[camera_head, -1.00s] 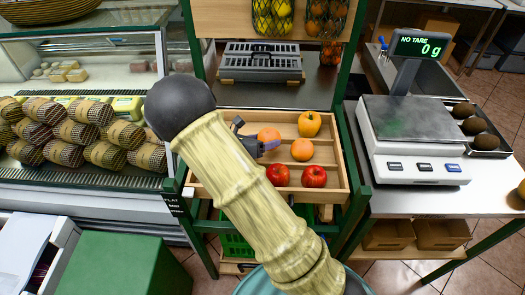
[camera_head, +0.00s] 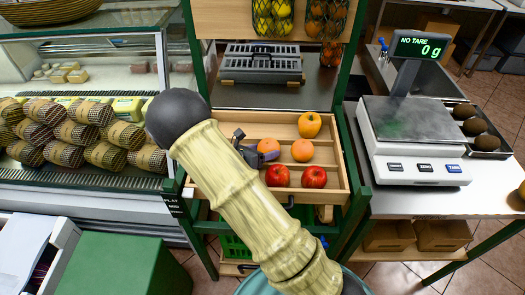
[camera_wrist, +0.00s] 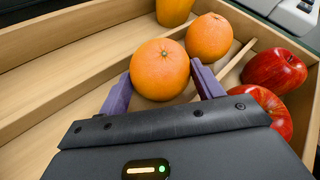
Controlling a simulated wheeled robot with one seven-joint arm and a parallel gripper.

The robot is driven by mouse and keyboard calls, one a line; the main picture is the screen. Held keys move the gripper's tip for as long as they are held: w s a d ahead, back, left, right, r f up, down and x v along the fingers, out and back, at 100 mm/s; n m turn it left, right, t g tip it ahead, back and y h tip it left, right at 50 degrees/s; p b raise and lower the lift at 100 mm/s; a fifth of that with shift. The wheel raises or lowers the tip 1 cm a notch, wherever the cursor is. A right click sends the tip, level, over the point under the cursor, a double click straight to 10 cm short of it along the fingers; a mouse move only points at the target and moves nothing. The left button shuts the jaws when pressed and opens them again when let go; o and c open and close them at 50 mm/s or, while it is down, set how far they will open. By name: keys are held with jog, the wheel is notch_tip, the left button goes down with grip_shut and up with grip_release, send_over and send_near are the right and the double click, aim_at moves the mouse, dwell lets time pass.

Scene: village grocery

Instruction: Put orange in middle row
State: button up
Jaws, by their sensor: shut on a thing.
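One orange (camera_head: 269,147) is between the jaws of my gripper (camera_head: 261,152) in the wooden tray. The wrist view shows this orange (camera_wrist: 160,69) with a purple finger of my gripper (camera_wrist: 162,88) on each side. It appears in the middle row, low between the dividers; whether it touches the tray floor I cannot tell. A second orange (camera_head: 302,150) lies to its right in the middle row and also shows in the wrist view (camera_wrist: 210,38). My arm hides the tray's left part in the head view.
Two red apples (camera_head: 314,177) lie in the tray's front row. A yellow-orange fruit (camera_head: 309,125) sits in the back row. Thin wooden dividers (camera_wrist: 236,62) separate the rows.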

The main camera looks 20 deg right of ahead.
jog(key=o, duration=1.1)
jog(key=shift+f, duration=0.1)
jog(key=v, duration=1.2)
